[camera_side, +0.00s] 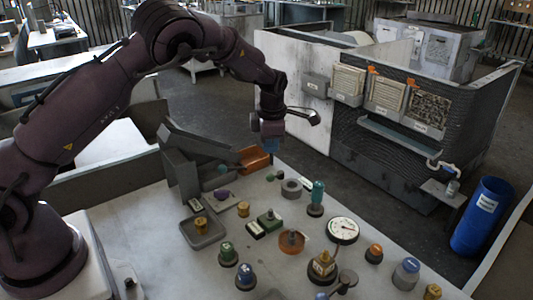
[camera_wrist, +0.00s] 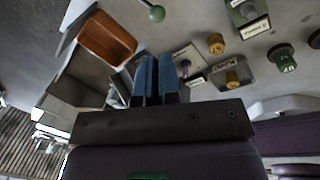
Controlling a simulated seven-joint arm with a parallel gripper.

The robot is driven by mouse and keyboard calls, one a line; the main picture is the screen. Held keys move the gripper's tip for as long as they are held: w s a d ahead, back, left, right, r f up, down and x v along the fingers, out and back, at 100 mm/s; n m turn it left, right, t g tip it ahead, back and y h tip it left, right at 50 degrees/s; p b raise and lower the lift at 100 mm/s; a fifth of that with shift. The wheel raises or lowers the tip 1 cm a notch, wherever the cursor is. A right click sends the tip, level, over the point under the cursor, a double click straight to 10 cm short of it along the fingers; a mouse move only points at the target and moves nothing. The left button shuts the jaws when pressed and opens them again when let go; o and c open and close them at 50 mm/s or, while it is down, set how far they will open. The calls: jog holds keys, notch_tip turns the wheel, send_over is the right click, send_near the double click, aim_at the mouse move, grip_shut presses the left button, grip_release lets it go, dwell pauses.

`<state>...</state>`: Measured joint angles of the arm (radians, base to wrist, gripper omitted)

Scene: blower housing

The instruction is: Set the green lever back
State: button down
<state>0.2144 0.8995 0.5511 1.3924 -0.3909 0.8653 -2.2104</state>
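The green lever shows in the wrist view as a round green ball (camera_wrist: 156,13) on a thin rod that runs up out of the frame. In the side view it seems to be the small dark green knob (camera_side: 271,177) on the table behind the grey ring. My gripper (camera_side: 271,150) hangs above the table near the orange tray, fingers down, apart from the lever. In the wrist view its two blue fingers (camera_wrist: 156,60) stand close together with nothing seen between them. The lever's base is out of the wrist view.
An orange tray (camera_wrist: 104,40) lies left of the fingers in the wrist view. A purple knob (camera_side: 222,195), yellow knobs (camera_side: 243,209), a green block (camera_side: 268,218), a grey ring (camera_side: 291,188) and a teal-topped post (camera_side: 317,193) stand nearby. A dial (camera_side: 343,230) stands farther right.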

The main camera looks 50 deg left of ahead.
jog(key=s+a+f+m+t+h, duration=0.1)
jog(key=s+a+m+t+h, duration=0.25)
jog(key=m, duration=0.95)
jog(key=s+a+f+m+t+h, duration=0.15)
jog(key=a+m, duration=0.25)
jog(key=m, duration=0.9)
send_near(276, 176)
jog(key=f, duration=0.4)
jog(key=shift+w+d+f, duration=0.15)
jog(key=shift+d+f, duration=0.1)
jog(key=shift+d, duration=0.1)
jog(key=shift+m, duration=0.3)
jog(key=shift+d, duration=0.85)
jog(key=shift+a, duration=0.1)
